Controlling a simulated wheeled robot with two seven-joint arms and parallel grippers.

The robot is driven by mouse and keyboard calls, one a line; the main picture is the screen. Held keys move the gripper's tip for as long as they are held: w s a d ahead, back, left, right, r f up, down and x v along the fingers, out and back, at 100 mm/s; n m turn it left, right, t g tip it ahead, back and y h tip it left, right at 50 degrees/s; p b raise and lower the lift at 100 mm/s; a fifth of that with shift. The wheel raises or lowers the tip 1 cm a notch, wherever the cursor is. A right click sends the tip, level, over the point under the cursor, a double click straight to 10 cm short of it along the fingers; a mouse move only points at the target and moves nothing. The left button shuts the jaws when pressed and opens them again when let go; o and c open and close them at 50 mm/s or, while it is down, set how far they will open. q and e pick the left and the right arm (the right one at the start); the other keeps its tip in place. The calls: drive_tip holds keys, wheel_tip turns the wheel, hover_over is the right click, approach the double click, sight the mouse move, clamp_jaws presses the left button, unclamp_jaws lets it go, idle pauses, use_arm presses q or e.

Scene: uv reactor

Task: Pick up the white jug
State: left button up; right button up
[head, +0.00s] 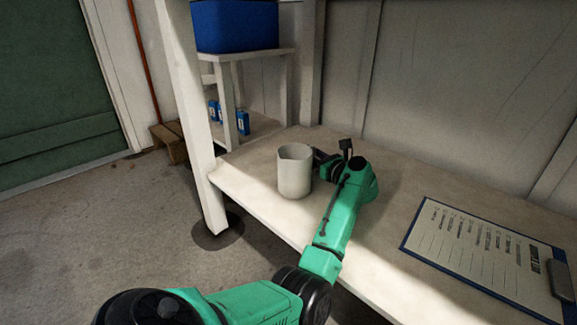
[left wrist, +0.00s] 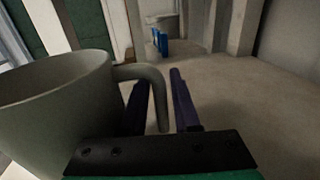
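The white jug (head: 294,172) stands upright on the pale workbench (head: 395,215), near its front left edge. My left gripper (head: 322,160) is at the right side of the jug, low over the bench. In the left wrist view the jug (left wrist: 55,110) fills the left side, and its handle reaches toward the fingers. The left gripper's two dark fingers (left wrist: 160,100) are apart, with the lower part of the handle between them. One finger appears inside the handle loop and the other outside it. I cannot tell whether either finger touches the handle. My right gripper is not in view.
A clipboard with a printed sheet (head: 485,250) lies at the right of the bench. A blue bin (head: 235,25) stands on a raised shelf at the back left, with small blue items (head: 242,122) below. A white post (head: 190,110) rises left of the jug.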

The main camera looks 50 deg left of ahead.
use_arm(q)
drive_tip(key=shift+a, duration=0.3)
drive_tip(key=shift+d, duration=0.1)
clamp_jaws()
drive_tip(key=shift+r, duration=0.1)
idle(0.9)
